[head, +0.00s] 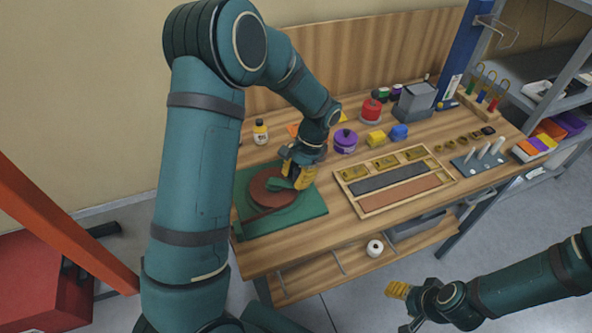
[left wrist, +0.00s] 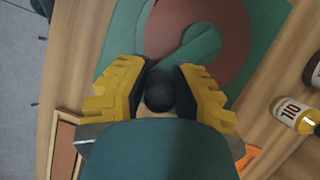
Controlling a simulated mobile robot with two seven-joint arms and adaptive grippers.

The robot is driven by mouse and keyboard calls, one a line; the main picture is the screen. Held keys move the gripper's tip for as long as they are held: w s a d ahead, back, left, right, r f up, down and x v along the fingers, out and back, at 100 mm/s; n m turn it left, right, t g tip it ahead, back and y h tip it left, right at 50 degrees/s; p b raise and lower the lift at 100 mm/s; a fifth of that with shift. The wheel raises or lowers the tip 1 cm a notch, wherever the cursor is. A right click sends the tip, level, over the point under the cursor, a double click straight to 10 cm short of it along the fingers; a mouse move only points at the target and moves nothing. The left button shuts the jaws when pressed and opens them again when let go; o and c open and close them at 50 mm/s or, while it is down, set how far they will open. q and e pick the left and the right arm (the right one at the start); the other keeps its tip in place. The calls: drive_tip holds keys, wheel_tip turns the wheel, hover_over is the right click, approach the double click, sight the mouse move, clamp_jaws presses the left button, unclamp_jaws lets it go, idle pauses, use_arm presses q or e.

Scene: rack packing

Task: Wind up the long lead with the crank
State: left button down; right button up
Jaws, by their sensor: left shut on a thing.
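A round red-brown reel (head: 268,186) sits on a green base (head: 308,207) at the left end of the bench; it also shows in the left wrist view (left wrist: 224,32). A green crank arm (head: 280,184) lies across the reel, and it shows in the left wrist view (left wrist: 196,45) too. My left gripper (head: 298,176) is shut on the crank's dark round knob (left wrist: 159,92), at the reel's right side. A reddish strip (head: 256,215), perhaps the lead, runs along the reel's near side. My right gripper (head: 400,300) hangs clear of the bench; its finger gap is unclear.
An oil bottle (head: 260,132) stands behind the base. A purple pot (head: 345,141) and a wooden divided tray (head: 448,183) are right of my left gripper. A white roll (head: 375,248) lies on the lower shelf. Floor is free around my right gripper.

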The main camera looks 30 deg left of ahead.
sight(290, 203)
use_arm(q)
drive_tip(key=s+m, duration=0.1)
drive_tip(key=s+m+y, duration=0.1)
drive_tip(key=m, duration=0.1)
drive_tip(key=shift+d+f+m+t, duration=0.1)
drive_tip(key=shift+d+m+t, duration=0.05)
drive_tip(key=shift+m+t, duration=0.15)
drive_tip(key=shift+s+m+t+y, duration=0.45)
drive_tip(key=shift+s+m, duration=0.25)
drive_tip(key=shift+m, duration=0.7)
drive_tip(key=c, duration=0.8)
unclamp_jaws()
drive_tip(key=shift+a, duration=0.2)
drive_tip(key=v, duration=1.2)
